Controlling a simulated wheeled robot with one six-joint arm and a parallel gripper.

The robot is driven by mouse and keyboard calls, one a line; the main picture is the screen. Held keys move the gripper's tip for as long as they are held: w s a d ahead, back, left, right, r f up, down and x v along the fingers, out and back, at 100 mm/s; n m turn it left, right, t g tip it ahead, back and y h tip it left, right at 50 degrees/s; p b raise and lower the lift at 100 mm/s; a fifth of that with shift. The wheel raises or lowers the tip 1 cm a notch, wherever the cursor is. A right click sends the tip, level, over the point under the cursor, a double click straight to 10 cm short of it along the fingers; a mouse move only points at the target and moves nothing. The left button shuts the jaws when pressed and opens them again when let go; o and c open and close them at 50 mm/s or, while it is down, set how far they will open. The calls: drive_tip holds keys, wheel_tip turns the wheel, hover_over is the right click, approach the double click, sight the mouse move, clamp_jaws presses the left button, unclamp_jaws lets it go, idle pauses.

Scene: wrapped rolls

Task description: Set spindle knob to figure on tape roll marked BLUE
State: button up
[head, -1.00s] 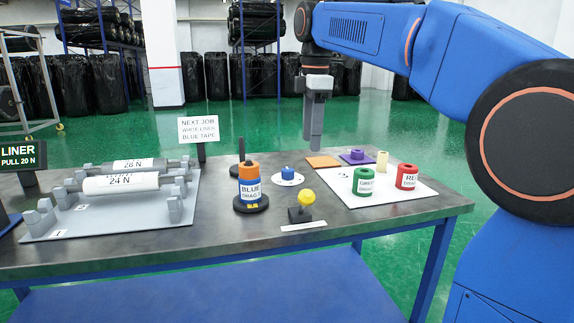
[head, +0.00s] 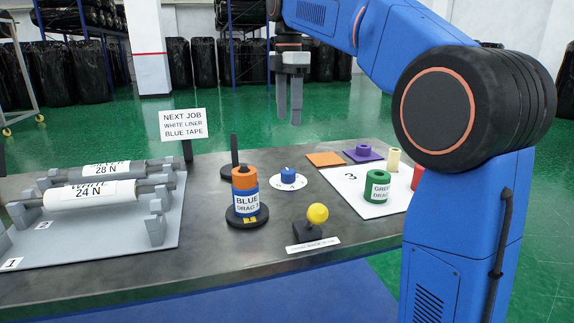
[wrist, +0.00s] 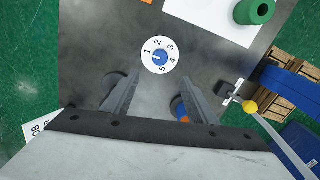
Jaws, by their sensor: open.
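The blue tape roll (head: 246,201) marked BLUE stands on a black spindle base, with an orange roll (head: 245,177) above it. Its label reads BLUE and DRAG; the figure after that is too small to read surely. The spindle knob (head: 288,171) is blue and sits on a white round dial (head: 287,183). In the wrist view the dial (wrist: 160,40) shows figures 1 to 5 around the knob (wrist: 160,58); its pale mark seems to face left, near 1. My gripper (head: 290,115) is open and empty, pointing down above and behind the knob.
A yellow ball-topped lever (head: 317,213) stands right of the blue roll. A black post (head: 234,155) rises behind it. A green roll (head: 377,187) stands on a white sheet (head: 350,178) at the right.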

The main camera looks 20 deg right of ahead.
sight(288, 170)
wheel_tip(288, 170, down, 16)
drive_tip(key=shift+f, duration=0.1)
idle(0.5)
drive_tip(key=c, duration=1.1)
